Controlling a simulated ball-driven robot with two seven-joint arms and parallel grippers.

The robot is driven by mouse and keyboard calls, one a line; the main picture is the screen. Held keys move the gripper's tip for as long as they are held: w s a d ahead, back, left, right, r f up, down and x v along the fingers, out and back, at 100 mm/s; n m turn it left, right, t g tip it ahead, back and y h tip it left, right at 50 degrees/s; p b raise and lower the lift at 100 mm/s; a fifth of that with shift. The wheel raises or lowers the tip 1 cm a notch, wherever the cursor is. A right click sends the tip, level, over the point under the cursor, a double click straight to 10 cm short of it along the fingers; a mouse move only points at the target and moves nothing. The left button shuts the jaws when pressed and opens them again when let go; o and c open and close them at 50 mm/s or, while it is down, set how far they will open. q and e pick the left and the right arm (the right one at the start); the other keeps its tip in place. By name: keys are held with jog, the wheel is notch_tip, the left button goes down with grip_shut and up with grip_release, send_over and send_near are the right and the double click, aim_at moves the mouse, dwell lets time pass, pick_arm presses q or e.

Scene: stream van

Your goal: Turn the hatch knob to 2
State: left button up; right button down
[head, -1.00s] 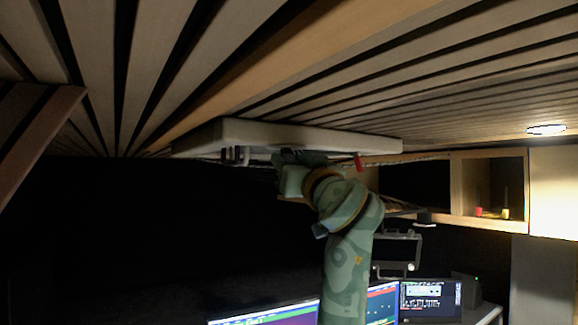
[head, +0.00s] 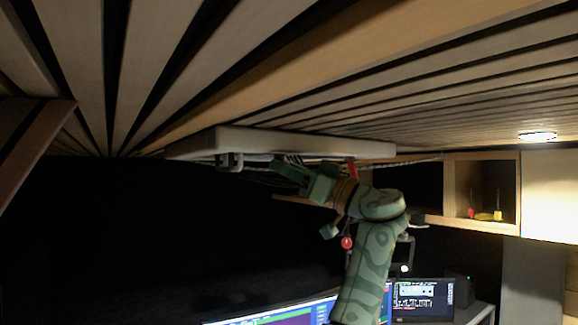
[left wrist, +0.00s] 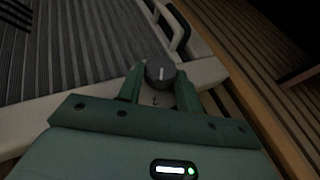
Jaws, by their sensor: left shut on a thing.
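The pale hatch frame (head: 300,145) is set in the slatted ceiling; it also shows in the left wrist view (left wrist: 205,72). The round dark hatch knob (left wrist: 160,71) is on the frame, with a light pointer line on its face. A small mark (left wrist: 155,100) sits on the frame beside it, too faint to read. My left gripper (head: 284,163) is up against the hatch underside; its green fingers (left wrist: 160,82) are shut around the knob in the left wrist view. In the head view the knob is hidden by the gripper. My right gripper is out of view.
A red piece (head: 352,170) hangs under the frame near my wrist. Monitors (head: 425,300) stand below, an open shelf (head: 466,222) is at right, and a ceiling lamp (head: 538,136) is lit.

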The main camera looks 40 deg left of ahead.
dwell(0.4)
pick_arm(q)
jog(key=o, duration=1)
jog(key=b+v, duration=0.3)
jog(key=v, duration=1.3)
jog(key=shift+w+f, duration=0.2)
